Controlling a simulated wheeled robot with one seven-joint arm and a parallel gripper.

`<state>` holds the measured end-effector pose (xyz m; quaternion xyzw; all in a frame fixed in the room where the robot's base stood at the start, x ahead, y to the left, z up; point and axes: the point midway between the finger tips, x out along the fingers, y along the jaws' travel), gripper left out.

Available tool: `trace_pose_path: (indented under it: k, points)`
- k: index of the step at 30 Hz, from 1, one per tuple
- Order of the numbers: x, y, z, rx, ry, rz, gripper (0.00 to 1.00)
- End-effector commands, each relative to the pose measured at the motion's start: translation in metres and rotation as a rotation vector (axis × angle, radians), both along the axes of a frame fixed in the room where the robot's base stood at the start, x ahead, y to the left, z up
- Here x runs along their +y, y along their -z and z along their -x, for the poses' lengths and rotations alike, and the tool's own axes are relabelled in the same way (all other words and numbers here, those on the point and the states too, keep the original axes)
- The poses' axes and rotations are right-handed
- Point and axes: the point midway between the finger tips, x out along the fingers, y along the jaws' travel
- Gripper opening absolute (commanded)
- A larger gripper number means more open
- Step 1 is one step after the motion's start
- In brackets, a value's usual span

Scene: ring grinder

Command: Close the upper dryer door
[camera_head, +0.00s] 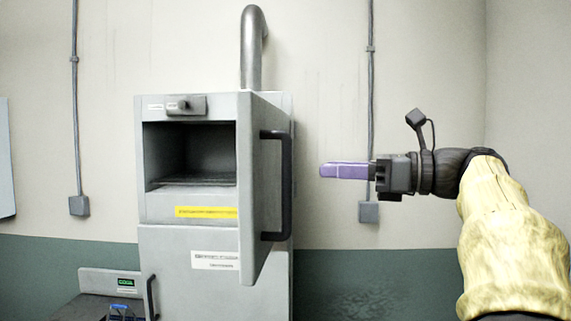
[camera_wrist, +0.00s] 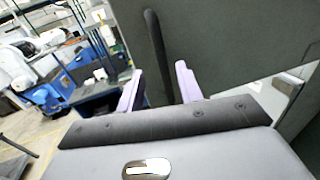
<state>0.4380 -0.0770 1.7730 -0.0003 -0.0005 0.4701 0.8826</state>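The grey dryer (camera_head: 188,225) has an open upper chamber (camera_head: 190,155). Its upper door (camera_head: 262,190) stands swung out toward me at the chamber's right side. The door's dark bar handle (camera_head: 287,185) sticks out from its right-hand face. My gripper (camera_head: 322,170) is to the right of the handle, its purple fingers pointing left at about mid-handle height, with a visible gap to the bar. In the wrist view my gripper (camera_wrist: 159,70) has its two fingers apart. The handle (camera_wrist: 152,45) shows upright between them, with the grey door face (camera_wrist: 235,45) behind.
A metal duct pipe (camera_head: 252,50) rises from the dryer top. A lower handle (camera_head: 151,297) and a small panel with a green display (camera_head: 126,283) are at lower left. Wall conduits run behind. The wrist view shows a white robot arm (camera_wrist: 18,70) and workshop benches at left.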

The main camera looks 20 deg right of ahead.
Motion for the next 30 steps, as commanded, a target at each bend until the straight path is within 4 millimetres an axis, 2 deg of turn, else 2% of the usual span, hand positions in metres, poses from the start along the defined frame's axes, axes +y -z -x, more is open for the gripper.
trace_pose_path:
  k: [6, 15, 27, 30]
  points:
    - [0.034, -0.002, -0.021, 0.001, -0.005, 0.001, 0.36]
    - [0.072, -0.002, -0.048, 0.001, -0.002, 0.001, 0.36]
    - [0.078, 0.000, -0.053, 0.001, 0.001, 0.001, 0.36]
    - [0.078, 0.000, -0.053, 0.001, 0.001, 0.001, 0.16]
